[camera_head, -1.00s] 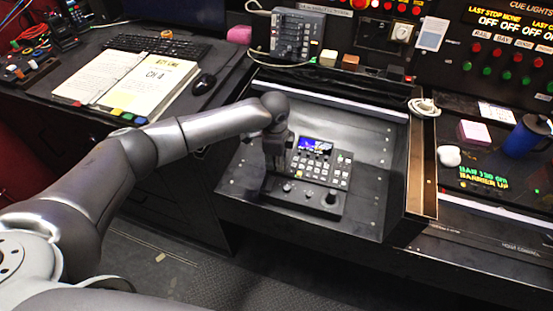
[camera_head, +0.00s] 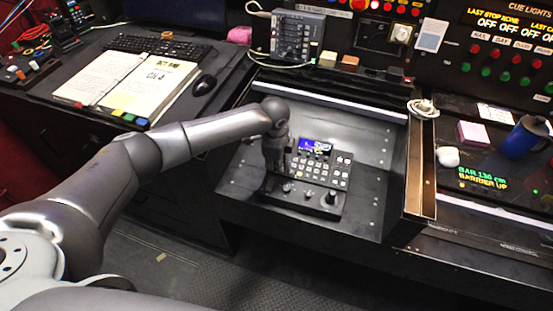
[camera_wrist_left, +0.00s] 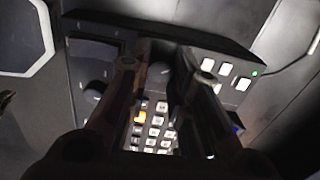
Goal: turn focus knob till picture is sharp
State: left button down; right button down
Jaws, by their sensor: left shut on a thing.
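A small dark control panel (camera_head: 310,207) lies in the recessed bay of the console. It has a small lit blue screen (camera_head: 315,146), rows of pale buttons and dark knobs along its near edge. The screen's picture is too small to judge its sharpness. My left gripper (camera_head: 268,183) is down at the panel's left end. In the left wrist view, its fingers (camera_wrist_left: 160,68) are shut around a dark knob, mostly hidden between them. Another dark knob (camera_wrist_left: 95,91) stands free beside the fingers. It is the knob at the near right (camera_head: 331,196) in the head view. My right gripper is not in view.
An open binder (camera_head: 137,82), keyboard and mouse (camera_head: 203,84) lie on the desk at left. A blue mug (camera_head: 525,137) and a white lump (camera_head: 448,157) stand on the right-hand surface. The bay's raised side wall (camera_head: 421,165) bounds the panel's right.

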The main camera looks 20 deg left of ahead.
pick_arm(q)
jog(key=shift+m+p, duration=0.7)
jog(key=shift+m, duration=1.3)
jog(key=c, duration=1.6)
grip_release()
jog(key=shift+o, duration=0.2)
jog(key=shift+r, duration=0.1)
notch_tip(320, 180, up, 12)
jog(key=s, duration=0.1)
jog(key=shift+s, duration=0.4)
jog(key=shift+d+f, duration=0.1)
jog(key=shift+f, duration=0.1)
